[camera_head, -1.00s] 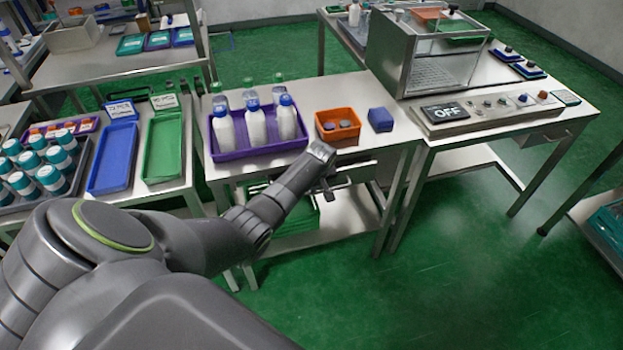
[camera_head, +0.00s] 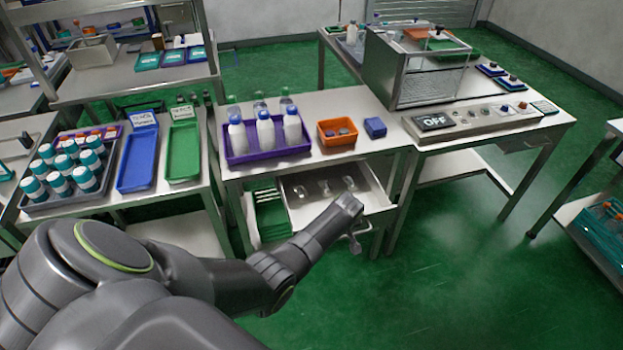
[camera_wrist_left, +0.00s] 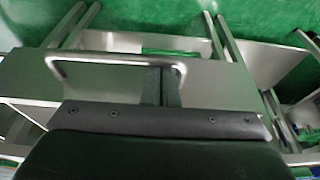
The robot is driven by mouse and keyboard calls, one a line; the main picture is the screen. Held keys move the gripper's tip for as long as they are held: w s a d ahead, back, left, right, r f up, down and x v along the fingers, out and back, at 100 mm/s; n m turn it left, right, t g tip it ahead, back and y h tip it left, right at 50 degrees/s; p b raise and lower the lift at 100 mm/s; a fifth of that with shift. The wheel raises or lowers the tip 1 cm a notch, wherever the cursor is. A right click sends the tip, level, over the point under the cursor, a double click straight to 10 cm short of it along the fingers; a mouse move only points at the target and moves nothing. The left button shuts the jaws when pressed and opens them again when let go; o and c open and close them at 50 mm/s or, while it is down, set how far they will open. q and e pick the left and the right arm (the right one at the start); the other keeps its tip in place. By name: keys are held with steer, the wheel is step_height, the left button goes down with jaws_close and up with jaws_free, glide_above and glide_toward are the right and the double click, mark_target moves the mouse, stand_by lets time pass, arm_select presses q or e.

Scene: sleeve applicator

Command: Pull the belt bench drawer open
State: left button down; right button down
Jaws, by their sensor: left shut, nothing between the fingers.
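The belt bench drawer (camera_head: 298,212) stands pulled out from under the bench in the head view. Its pale inside shows, with a few small clear items (camera_head: 325,187) lying in it. The drawer's handle (camera_head: 357,232) is a metal bar at the front. In the left wrist view the handle (camera_wrist_left: 105,58) forms a wide loop. My left gripper (camera_head: 356,214) is at the drawer front. In the left wrist view its fingers (camera_wrist_left: 162,80) are closed together with nothing between them and reach within the loop, near its right end. Whether they touch the bar is unclear. My right gripper is out of view.
The bench top (camera_head: 345,165) holds a purple tray (camera_head: 268,155) with white bottles, an orange bin (camera_head: 337,141) and a blue box (camera_head: 375,128). A machine panel reading OFF (camera_head: 434,123) stands right. The floor in front is clear.

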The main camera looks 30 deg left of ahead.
arm_select(q)
steer(key=shift+s+d, duration=0.15)
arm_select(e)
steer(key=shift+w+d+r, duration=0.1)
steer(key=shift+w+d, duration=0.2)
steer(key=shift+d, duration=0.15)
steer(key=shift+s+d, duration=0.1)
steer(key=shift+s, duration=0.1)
arm_select(q)
steer(key=shift+r, duration=0.1)
steer(key=shift+d+r, duration=0.1)
steer(key=shift+r, duration=0.1)
steer(key=v, duration=1.6)
steer(key=shift+r, duration=0.4)
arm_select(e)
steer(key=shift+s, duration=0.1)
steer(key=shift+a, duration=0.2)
